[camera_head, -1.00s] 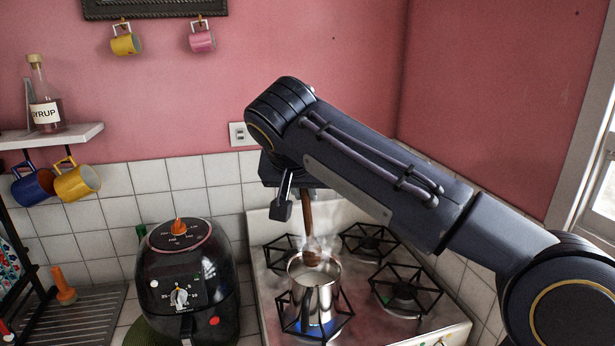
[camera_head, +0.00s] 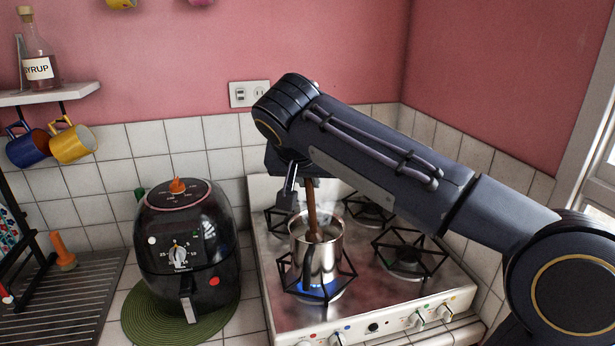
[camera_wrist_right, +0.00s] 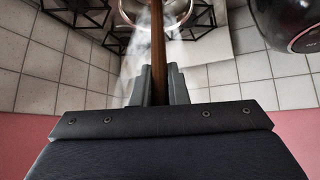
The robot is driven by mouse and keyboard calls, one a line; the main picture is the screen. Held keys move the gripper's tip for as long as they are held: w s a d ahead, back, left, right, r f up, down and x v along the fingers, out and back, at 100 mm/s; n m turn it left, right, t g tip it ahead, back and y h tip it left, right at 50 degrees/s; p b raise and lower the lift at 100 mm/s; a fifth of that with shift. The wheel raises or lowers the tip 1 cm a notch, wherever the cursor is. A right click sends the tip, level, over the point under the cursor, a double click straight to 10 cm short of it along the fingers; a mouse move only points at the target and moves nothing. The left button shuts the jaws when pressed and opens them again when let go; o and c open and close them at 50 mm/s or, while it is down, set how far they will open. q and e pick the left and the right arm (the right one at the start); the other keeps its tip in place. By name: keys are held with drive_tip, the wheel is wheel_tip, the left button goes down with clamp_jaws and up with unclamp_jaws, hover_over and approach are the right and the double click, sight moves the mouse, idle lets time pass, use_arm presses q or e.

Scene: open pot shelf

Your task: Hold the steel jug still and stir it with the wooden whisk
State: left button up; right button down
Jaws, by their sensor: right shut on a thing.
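The steel jug (camera_head: 322,258) stands upright on the front-left burner of the stove, over a blue flame. The wooden whisk (camera_head: 312,212) points down, and its lower end is inside the jug's mouth. My right gripper (camera_head: 300,182) is above the jug, partly hidden behind its own arm. In the right wrist view, the gripper (camera_wrist_right: 158,88) is shut on the whisk's handle (camera_wrist_right: 158,45), and the jug's rim (camera_wrist_right: 192,18) shows at the top. Steam blurs the whisk's lower end. My left gripper is not in view, and nothing of mine is seen holding the jug.
A black air fryer (camera_head: 186,240) stands on a green mat (camera_head: 140,325) left of the stove (camera_head: 365,315). The other burners are empty. A shelf (camera_head: 50,94) with a syrup bottle (camera_head: 38,62) and hanging mugs (camera_head: 72,143) is at the left.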

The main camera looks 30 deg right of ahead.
sight(311, 215)
drive_tip(key=shift+w+d+f+b, duration=0.2)
drive_tip(key=shift+f+b, duration=0.4)
drive_tip(key=shift+f, duration=0.3)
drive_tip(key=shift+w+d+f+b, duration=0.2)
drive_tip(key=shift+f+b, duration=0.4)
drive_tip(key=shift+f, duration=0.3)
drive_tip(key=shift+w+d+f+b, duration=0.2)
drive_tip(key=shift+f+b, duration=0.4)
drive_tip(key=shift+f, duration=0.3)
